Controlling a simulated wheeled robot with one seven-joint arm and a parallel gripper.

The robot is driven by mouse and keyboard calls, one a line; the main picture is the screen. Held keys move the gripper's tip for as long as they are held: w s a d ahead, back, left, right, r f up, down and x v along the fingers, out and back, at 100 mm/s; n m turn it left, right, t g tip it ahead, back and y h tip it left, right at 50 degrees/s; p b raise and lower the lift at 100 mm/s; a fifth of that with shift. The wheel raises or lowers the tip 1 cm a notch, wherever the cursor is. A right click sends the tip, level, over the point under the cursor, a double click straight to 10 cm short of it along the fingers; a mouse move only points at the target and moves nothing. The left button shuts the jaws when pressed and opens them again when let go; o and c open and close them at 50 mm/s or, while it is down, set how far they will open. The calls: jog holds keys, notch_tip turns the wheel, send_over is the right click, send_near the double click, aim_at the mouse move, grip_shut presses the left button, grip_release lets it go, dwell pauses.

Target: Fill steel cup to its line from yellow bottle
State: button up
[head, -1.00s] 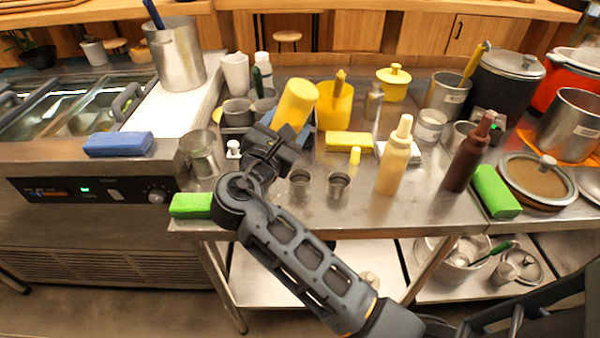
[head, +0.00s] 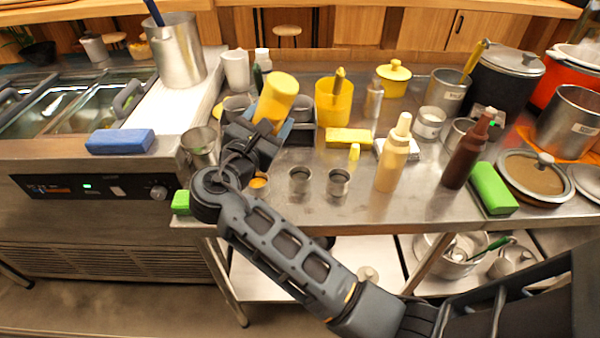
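The yellow bottle (head: 277,99) is in my gripper (head: 262,136), tilted, with its broad end up and to the right. My gripper is shut on its lower part, and the nozzle end is hidden behind the gripper. Just below the gripper a small steel cup (head: 260,189) shows partly, with orange-yellow sauce in it. I cannot make out its line or whether sauce is flowing. Two more small steel cups, a middle one (head: 300,181) and a right one (head: 338,183), stand to its right, with no yellow visible in them.
A cream bottle (head: 393,160) and a brown bottle (head: 468,155) stand right of the cups. A yellow sponge (head: 348,138), a small yellow-tipped item (head: 354,154) and a yellow container (head: 334,104) are behind. A larger steel cup (head: 198,150) stands left of my gripper. The counter front (head: 400,212) is clear.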

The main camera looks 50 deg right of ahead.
jog(key=s+d+f+p, duration=0.2)
jog(key=s+d+f, duration=0.1)
jog(key=s+d, duration=0.3)
jog(key=shift+s, duration=0.85)
jog(key=shift+o, duration=0.3)
dwell(0.6)
jog(key=c, duration=0.8)
dwell(0.7)
jog(key=o, duration=0.8)
jog(key=shift+c, duration=0.3)
